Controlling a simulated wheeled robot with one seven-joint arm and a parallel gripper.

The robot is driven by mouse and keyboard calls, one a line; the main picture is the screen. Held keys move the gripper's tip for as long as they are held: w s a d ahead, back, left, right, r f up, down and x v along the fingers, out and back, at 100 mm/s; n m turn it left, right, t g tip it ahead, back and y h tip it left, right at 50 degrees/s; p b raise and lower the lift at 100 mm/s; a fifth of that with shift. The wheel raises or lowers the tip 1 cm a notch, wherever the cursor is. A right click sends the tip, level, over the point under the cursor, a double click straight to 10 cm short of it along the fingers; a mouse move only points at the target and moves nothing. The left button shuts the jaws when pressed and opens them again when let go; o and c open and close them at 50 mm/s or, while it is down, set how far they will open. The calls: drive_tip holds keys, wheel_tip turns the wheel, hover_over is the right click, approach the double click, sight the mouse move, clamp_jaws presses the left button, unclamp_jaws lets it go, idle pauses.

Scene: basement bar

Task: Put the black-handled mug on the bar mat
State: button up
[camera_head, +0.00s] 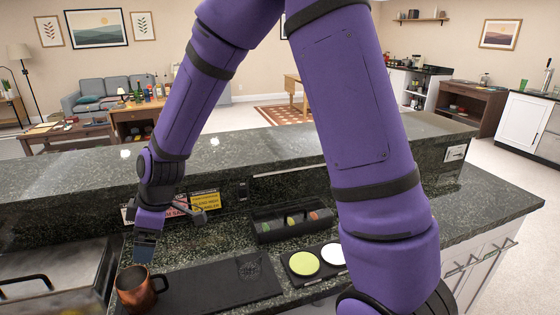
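The black bar mat (205,290) lies flat on the counter, just right of the mug. My gripper (143,256) points down at the mug's far rim. I cannot tell whether it touches the mug or whether its fingers are open.
A clear glass (249,267) stands on the mat's right part. A black garnish tray (290,230) is behind it. A green disc (304,263) and a white disc (334,255) sit in a dark holder to the right. A raised stone ledge (80,178) runs behind; a metal appliance (50,268) is at left.

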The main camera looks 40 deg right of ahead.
drive_tip(key=s+d+r+m+t+h, duration=0.1)
drive_tip(key=s+d+r+m, duration=0.25)
drive_tip(key=d+r, duration=0.5)
drive_tip(key=s+d+r+m+t+h, duration=0.1)
drive_tip(key=s+d+r+m, duration=0.4)
drive_tip(key=s, duration=0.5)
drive_tip(key=s+d+r+m+t+h, duration=0.1)
drive_tip(key=s+d+r+m, duration=0.4)
drive_tip(key=s, duration=0.6)
wheel_tip(320, 180, up, 4)
drive_tip(key=d, duration=0.2)
drive_tip(key=shift+d+h, duration=0.35)
drive_tip(key=shift+h, duration=0.05)
